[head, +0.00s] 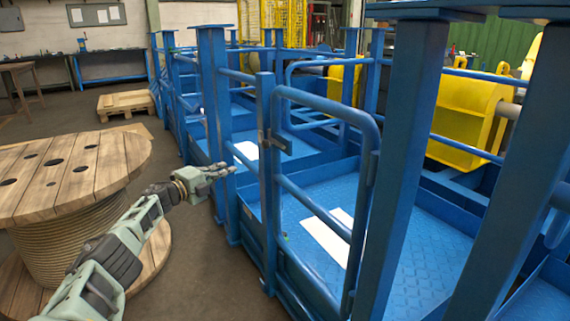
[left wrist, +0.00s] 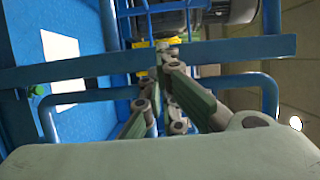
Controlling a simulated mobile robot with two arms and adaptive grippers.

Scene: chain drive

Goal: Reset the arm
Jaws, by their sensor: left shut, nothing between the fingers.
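My left arm comes in from the lower left of the head view, with the left gripper (head: 222,170) at its end. The gripper points right toward the blue metal frame, near an upright post and left of the blue gate (head: 325,215). Its fingers are closed with nothing between them. In the left wrist view the gripper's fingers (left wrist: 163,60) come together at the middle, with blue rails behind them. I cannot tell from the pictures whether the fingertips touch the frame. My right gripper is not in view.
A large wooden cable reel (head: 70,175) stands close beside my left arm. Blue posts and rails fill the middle and right. White sheets (head: 327,236) lie on the blue floor plate. A pallet (head: 125,103) lies behind.

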